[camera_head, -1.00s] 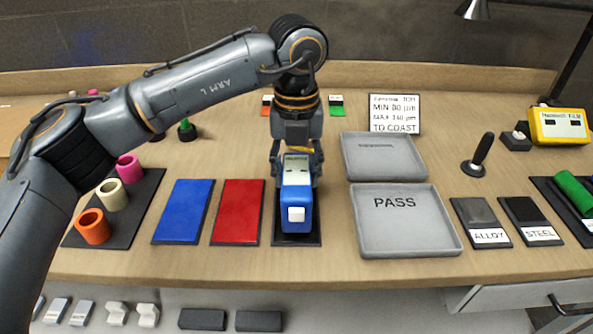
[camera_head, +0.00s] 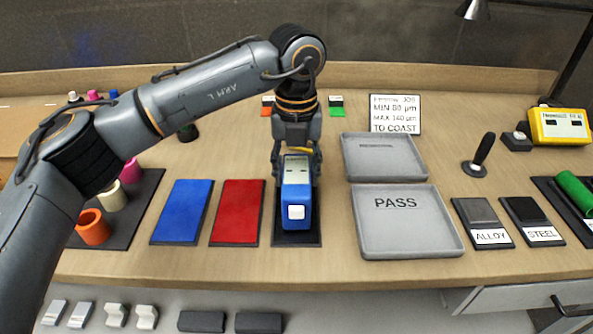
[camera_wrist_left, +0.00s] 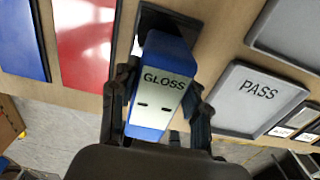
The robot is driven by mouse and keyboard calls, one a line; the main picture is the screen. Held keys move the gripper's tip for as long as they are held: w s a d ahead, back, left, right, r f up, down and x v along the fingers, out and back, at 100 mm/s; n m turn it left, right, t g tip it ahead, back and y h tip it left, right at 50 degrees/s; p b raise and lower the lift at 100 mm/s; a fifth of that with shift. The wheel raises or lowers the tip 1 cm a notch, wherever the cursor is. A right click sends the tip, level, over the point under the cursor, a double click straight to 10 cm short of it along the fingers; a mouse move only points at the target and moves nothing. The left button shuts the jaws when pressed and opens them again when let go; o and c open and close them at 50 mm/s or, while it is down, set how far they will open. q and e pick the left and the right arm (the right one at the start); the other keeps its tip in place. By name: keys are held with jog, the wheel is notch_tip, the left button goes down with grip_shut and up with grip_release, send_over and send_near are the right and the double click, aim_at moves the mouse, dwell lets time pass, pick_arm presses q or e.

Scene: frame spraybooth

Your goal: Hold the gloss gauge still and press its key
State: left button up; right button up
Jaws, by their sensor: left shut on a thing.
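The gloss gauge (camera_head: 297,178) is a blue block with a pale top face and a white square key (camera_head: 296,212) on its near end. It sits on a dark mat (camera_head: 283,240) on the bench. My left gripper (camera_head: 297,170) comes down from behind and is shut on the gauge, one finger on each side. In the left wrist view the gauge (camera_wrist_left: 163,85) shows its GLOSS label between the two fingers (camera_wrist_left: 160,105). The white key is free of any finger. My right gripper is not in view.
A red panel (camera_head: 238,212) and a blue panel (camera_head: 182,212) lie left of the gauge. The grey PASS tray (camera_head: 405,230) stands close on the right, with another grey tray (camera_head: 385,165) behind it. Alloy (camera_head: 480,212) and steel (camera_head: 524,212) plates lie farther right.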

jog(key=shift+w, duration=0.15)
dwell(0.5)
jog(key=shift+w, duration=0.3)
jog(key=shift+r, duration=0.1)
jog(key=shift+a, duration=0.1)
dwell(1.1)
